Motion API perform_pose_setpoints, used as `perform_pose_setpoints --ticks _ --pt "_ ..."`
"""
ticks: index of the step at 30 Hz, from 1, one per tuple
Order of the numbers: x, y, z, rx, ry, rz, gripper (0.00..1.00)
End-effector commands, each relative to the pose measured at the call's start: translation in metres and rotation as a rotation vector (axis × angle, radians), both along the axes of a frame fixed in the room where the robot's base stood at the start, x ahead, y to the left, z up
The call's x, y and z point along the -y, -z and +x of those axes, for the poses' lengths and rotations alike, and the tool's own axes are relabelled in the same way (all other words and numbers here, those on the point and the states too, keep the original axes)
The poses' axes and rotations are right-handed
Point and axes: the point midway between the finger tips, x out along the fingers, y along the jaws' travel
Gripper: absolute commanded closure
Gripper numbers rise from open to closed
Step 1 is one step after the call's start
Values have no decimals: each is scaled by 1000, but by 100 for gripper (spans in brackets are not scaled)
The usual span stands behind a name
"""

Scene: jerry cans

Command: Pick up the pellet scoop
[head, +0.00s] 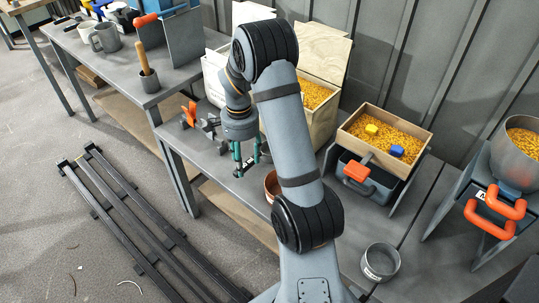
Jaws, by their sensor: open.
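My gripper (245,165), with teal fingers, points down over the grey bench left of my arm's middle links. It is open, and I see nothing between its fingers. I cannot tell for sure which thing is the pellet scoop. An orange handle (357,172) shows at the front of a dark bin (376,184), below a wooden tray of yellow pellets (352,127), right of my arm. An orange piece (189,113) stands among small dark parts on the bench, left of my gripper. My arm hides part of the bench.
A copper-coloured bowl (271,186) is right of my gripper, partly behind my arm. A wooden pellet crate (330,118) stands behind the arm. A grey round container (380,262) sits front right. Orange-handled equipment (489,222) is far right. Dark rails (140,225) lie on the floor.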

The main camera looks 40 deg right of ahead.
Motion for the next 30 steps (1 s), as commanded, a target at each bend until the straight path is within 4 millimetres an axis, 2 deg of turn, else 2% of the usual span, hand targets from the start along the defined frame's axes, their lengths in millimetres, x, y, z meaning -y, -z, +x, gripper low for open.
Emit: perform_pose_setpoints --ticks 13,21,30 --pt "7 52 0 -1 -3 0 49" --pt "7 55 0 1 -2 -1 49" --pt "7 55 0 1 -2 -1 66"
